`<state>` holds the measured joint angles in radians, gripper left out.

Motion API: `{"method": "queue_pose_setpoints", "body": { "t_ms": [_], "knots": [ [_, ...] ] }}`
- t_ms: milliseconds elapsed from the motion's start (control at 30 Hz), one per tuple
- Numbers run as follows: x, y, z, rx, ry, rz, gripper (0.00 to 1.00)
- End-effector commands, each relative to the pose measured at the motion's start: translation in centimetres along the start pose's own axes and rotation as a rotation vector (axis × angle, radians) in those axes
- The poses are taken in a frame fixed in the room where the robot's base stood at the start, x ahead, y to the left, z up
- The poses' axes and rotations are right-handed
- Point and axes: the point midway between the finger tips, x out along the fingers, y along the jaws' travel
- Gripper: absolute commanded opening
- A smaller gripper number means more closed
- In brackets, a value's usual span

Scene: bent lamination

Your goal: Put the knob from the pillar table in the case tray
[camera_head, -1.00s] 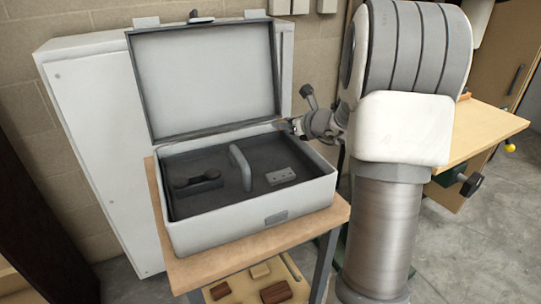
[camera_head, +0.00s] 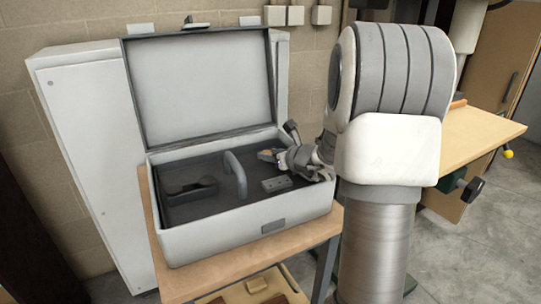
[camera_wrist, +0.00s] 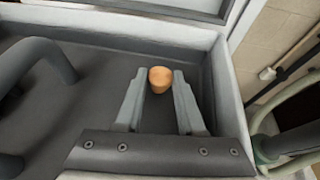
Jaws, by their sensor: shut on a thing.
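The knob (camera_wrist: 160,78) is a small orange-brown wooden piece held between the fingertips of my gripper (camera_wrist: 158,88) in the wrist view. In the head view the knob (camera_head: 267,154) shows at the end of my gripper (camera_head: 276,156), over the right rear part of the open case. The case tray (camera_head: 215,205) is dark grey, inside a light grey case with its lid up. In the wrist view the tray floor (camera_wrist: 95,80) lies below the knob, near the case's corner. I cannot tell whether the knob touches the floor.
A curved grey handle (camera_head: 236,174) stands up inside the tray. A small grey block (camera_head: 276,184) lies right of it, and a dark holder (camera_head: 192,188) lies left. The raised lid (camera_head: 200,85) bounds the back. Case walls (camera_wrist: 228,100) rise close to my gripper.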

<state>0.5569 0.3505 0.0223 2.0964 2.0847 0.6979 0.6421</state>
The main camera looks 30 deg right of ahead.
Motion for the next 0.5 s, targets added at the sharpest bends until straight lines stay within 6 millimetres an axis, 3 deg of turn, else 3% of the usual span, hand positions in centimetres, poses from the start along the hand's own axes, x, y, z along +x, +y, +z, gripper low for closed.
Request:
{"method": "queue_pose_setpoints", "body": {
  "t_ms": [33,200,500],
  "knots": [
    [0.06,0.00,-0.12,-0.001,0.000,0.000,0.41],
    [0.03,0.00,-0.06,0.000,0.000,0.000,0.68],
    [-0.03,-0.01,0.08,0.000,0.000,0.000,0.68]
  ]
}}
